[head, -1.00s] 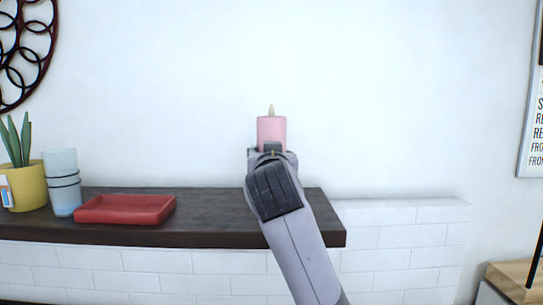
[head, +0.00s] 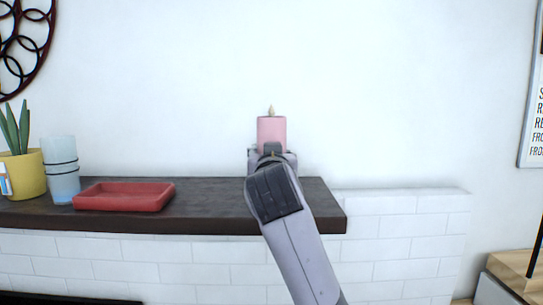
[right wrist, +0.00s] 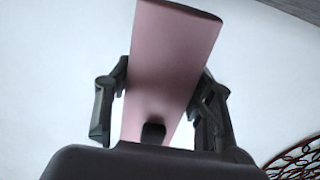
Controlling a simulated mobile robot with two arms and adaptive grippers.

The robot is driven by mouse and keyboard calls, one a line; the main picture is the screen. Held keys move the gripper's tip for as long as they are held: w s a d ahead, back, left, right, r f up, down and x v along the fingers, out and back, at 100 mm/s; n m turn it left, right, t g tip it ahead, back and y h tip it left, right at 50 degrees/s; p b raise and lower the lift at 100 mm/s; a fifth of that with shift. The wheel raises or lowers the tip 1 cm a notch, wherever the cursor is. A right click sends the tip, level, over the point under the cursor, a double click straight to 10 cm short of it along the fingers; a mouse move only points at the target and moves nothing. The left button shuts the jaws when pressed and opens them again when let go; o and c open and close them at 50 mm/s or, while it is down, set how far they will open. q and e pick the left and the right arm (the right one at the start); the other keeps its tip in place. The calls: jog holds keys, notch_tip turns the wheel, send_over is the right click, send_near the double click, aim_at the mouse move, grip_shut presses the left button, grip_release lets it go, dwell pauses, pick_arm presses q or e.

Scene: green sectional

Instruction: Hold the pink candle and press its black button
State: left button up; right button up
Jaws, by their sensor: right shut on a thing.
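The pink candle (head: 271,131) is upright in the head view, with its pale flame tip on top, in front of the white wall. My right gripper (head: 272,152) is shut on the candle's lower part and holds it up above the level of the dark shelf. In the right wrist view the candle (right wrist: 165,70) stands between the two dark fingers. A small black shape (right wrist: 153,131) shows low on the candle there; it may be the button, but I cannot tell for sure. My left gripper is not in view.
The dark shelf (head: 215,213) runs along the wall, with a red tray (head: 125,198), stacked light-blue cups (head: 62,172) and a yellow plant pot (head: 27,176) on it. A wooden surface (head: 520,268) is at the lower right. The air around the candle is clear.

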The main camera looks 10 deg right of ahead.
jog(key=shift+f+b, duration=1.2)
jog(key=shift+f, duration=0.75)
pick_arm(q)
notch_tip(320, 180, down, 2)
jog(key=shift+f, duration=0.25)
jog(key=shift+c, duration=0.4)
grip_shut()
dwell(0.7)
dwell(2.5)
